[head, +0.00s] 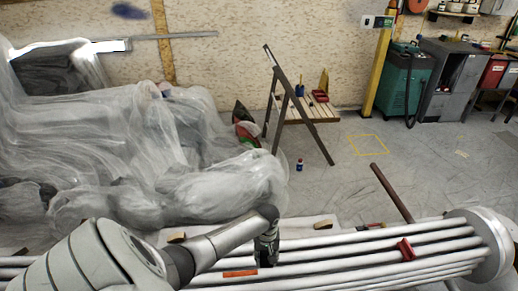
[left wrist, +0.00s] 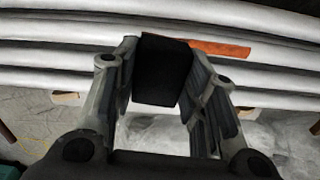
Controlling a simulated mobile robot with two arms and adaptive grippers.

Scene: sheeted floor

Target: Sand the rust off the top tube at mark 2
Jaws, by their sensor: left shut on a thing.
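Several long pale tubes (head: 335,255) run side by side across the bottom of the head view. An orange-brown rust patch (head: 240,273) lies on one of them; it also shows in the left wrist view (left wrist: 220,47). My left gripper (head: 266,250) is over the tubes, just right of the patch in the head view. In the left wrist view its fingers are shut on a dark block (left wrist: 163,70), right beside the patch's end. I cannot tell whether the block touches a tube. No mark number is legible. My right gripper is not in view.
A red clamp-like piece (head: 405,249) sits on the tubes at the right, near a round pale end disc (head: 490,240). A brown bar (head: 391,192) leans behind the tubes. Plastic-sheeted heaps (head: 110,130) fill the left. A folding step stand (head: 300,110) stands on open floor behind.

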